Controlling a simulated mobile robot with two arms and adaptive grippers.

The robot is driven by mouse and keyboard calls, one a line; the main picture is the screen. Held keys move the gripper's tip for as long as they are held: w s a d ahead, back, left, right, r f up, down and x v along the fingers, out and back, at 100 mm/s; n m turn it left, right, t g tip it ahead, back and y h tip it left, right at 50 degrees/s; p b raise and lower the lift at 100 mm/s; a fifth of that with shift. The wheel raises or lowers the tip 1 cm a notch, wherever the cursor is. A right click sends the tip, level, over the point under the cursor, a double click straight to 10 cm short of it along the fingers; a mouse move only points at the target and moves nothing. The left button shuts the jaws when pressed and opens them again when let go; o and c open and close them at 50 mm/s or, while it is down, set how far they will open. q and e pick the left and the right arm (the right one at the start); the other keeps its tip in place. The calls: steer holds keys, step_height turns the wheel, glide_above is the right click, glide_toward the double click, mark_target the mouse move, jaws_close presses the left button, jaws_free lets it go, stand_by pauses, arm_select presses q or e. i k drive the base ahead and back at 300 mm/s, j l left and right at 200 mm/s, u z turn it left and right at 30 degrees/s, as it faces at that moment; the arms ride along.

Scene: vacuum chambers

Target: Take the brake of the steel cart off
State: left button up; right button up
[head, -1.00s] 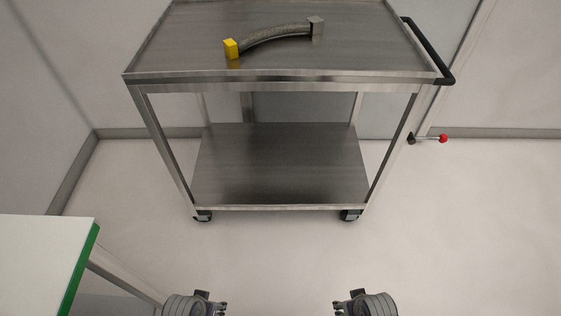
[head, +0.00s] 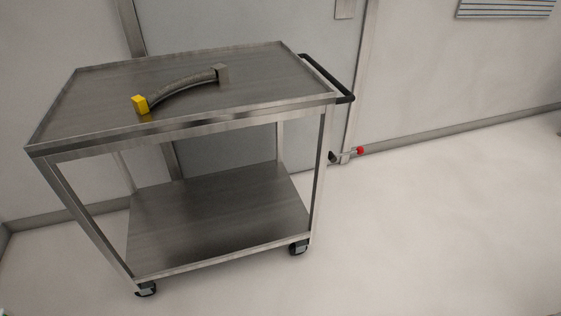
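The steel cart (head: 200,123) stands on the left and middle of the head view, with a top tray and a lower shelf (head: 220,215). A black push handle (head: 328,79) is on its right end. A short lever with a red knob (head: 360,150) sticks out low on the right, behind the right front leg. Two front casters show, one at the left (head: 146,289) and one at the right (head: 299,247). I cannot tell from the picture whether the brake is on. Neither of my grippers is in view.
A curved grey hose piece (head: 185,88) with a yellow end block (head: 140,104) and a grey end block lies on the cart's top. A wall with a door panel is close behind the cart. The floor (head: 430,230) to the right is clear.

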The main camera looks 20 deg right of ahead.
mark_target(359, 150)
steer(key=k+l+z, duration=0.15)
steer(key=z, duration=0.35)
steer(key=k+l+z, duration=0.15)
steer(key=z, duration=0.3)
